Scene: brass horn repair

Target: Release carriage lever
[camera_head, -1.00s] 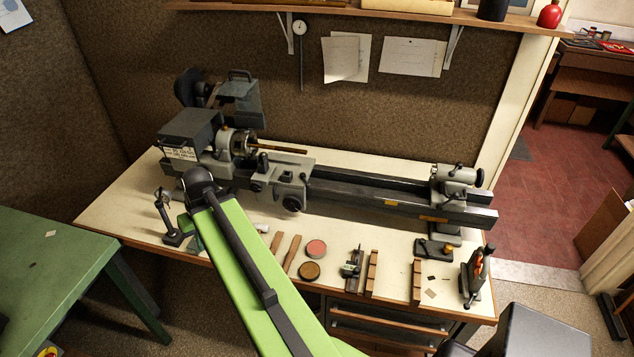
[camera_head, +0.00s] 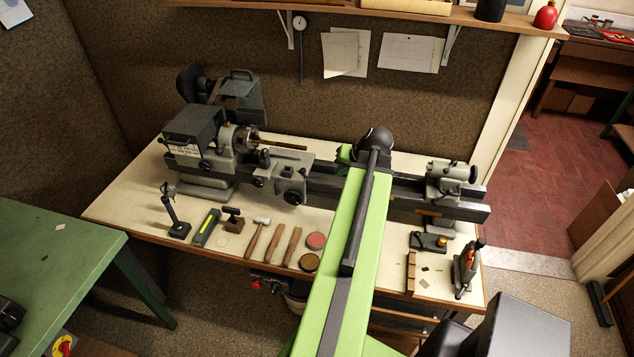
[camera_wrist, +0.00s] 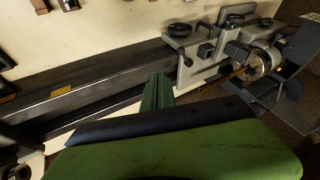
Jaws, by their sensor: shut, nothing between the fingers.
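The lathe carriage (camera_head: 284,177) sits on the dark bed to the right of the chuck, with a round handwheel (camera_head: 295,197) on its front. In the wrist view the carriage (camera_wrist: 205,68) is at the upper right, with a dark handwheel (camera_wrist: 180,30) and several small handles. I cannot tell which handle is the release lever. My gripper (camera_wrist: 158,80) shows its green fingers shut and empty, pointing toward the bed beside the carriage. In the head view my gripper (camera_head: 344,154) shows only as a small green part left of my wrist, to the right of the carriage.
The tailstock (camera_head: 447,180) stands on the bed's right end, and the headstock (camera_head: 193,135) is at the left. A mallet (camera_head: 258,232), wooden strips, round tins (camera_head: 316,240) and a small stand (camera_head: 175,215) lie along the bench's front. The wall and shelf (camera_head: 340,18) bound the back.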

